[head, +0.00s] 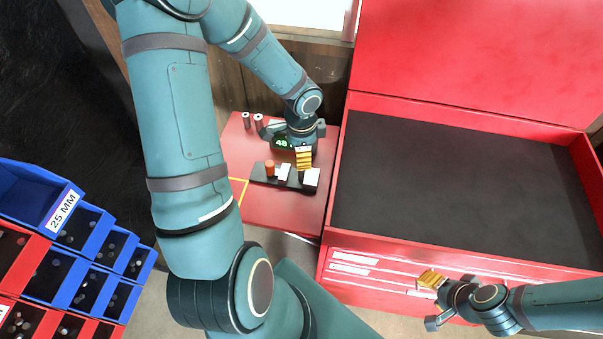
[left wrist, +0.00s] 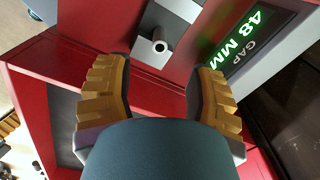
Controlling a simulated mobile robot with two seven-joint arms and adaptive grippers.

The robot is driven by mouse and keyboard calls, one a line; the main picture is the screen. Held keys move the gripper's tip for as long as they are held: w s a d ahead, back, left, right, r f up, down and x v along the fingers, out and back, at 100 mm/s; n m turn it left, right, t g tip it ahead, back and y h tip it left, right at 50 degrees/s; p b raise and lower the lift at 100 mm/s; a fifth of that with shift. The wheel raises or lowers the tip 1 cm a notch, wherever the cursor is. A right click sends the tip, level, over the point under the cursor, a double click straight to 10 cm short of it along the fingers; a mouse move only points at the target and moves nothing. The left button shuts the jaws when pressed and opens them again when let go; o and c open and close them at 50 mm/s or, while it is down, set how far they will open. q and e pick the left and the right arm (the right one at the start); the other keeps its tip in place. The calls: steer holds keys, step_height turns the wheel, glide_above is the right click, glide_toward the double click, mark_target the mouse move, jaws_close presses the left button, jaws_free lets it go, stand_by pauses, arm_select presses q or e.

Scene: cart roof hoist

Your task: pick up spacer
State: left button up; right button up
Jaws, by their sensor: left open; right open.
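In the head view, two grey spacers (head: 246,120) (head: 258,122) stand upright at the back left of a small red surface. My left gripper (head: 303,158) hangs over that surface, in front of a green display and above a dark rack (head: 258,174). In the left wrist view, my left gripper (left wrist: 163,75) is open and empty. A grey hollow cylinder (left wrist: 158,48), seemingly a spacer, shows beyond and between its fingertips, apart from them. I cannot tell which one it is. My right gripper (head: 430,282) is open and empty by the red cart's drawers.
The gap display (left wrist: 252,38) reads 48 MM. The red cart (head: 340,185) has an empty dark top and a raised lid. Blue and red bins (head: 38,190), one labelled 25 MM, stand at left.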

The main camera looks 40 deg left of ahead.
mark_target(301, 173)
arm_select(q)
steer(key=shift+w+f, duration=0.15)
steer(key=shift+f, duration=0.7)
steer(key=shift+f+b, duration=0.55)
steer(key=shift+f, duration=2.1)
steer(key=shift+s, duration=0.2)
jaws_close()
